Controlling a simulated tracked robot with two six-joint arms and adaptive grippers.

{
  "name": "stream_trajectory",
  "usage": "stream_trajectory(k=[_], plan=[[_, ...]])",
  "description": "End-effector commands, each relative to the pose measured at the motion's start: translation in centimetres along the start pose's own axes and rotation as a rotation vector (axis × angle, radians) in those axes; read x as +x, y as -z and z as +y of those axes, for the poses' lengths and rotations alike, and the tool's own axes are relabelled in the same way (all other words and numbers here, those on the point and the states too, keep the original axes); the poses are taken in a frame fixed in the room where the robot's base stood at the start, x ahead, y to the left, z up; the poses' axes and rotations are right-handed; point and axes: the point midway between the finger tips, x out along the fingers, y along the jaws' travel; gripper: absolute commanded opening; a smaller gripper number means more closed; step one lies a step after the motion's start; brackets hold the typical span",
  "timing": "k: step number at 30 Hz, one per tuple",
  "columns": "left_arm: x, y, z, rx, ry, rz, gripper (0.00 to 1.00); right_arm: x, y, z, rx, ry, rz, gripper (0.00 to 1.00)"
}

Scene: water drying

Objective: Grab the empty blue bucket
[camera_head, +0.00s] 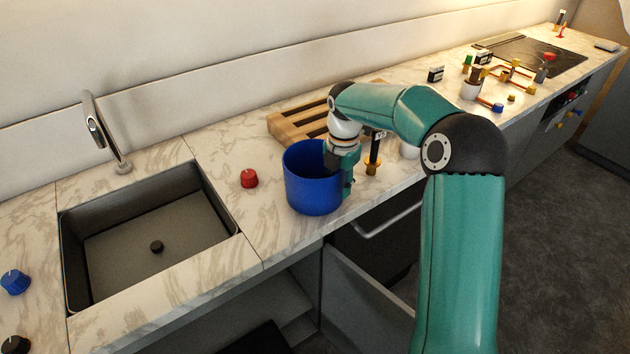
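The blue bucket (312,182) stands upright on the marble counter, to the right of the sink and near the counter's front edge. The part of its inside that shows is plain blue; the bottom is hidden. My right arm reaches in from the lower right and bends over the counter. My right gripper (346,178) points down at the bucket's right rim, with a part along the outside of the wall. The fingertips are partly hidden, so I cannot tell whether they grip the wall. My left gripper is not in view.
A sink (150,240) with a tap (100,130) lies left. A red knob (249,178) is left of the bucket, and a wooden rack (290,122) behind it. Several small coloured parts and a black hob (535,55) are farther right. A drawer handle (388,222) juts out below.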

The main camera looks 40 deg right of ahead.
Motion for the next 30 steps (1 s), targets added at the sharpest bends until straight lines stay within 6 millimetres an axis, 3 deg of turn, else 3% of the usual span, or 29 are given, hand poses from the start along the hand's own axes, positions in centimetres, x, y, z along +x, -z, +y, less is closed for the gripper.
stream_trajectory(k=[8, 14, 15, 30], plan=[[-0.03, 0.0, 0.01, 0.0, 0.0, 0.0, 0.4, 0.45, -0.02, 0.0, 0.0, -0.001, -0.001, 0.33], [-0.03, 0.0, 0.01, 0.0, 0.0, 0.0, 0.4, 0.43, -0.03, -0.01, 0.001, -0.001, -0.001, 0.01], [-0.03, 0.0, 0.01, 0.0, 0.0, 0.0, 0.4, 0.43, -0.03, -0.02, 0.001, -0.001, -0.001, 0.0], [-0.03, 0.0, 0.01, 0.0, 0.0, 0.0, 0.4, 0.26, -0.08, -0.02, 0.002, -0.002, -0.001, 0.0]])
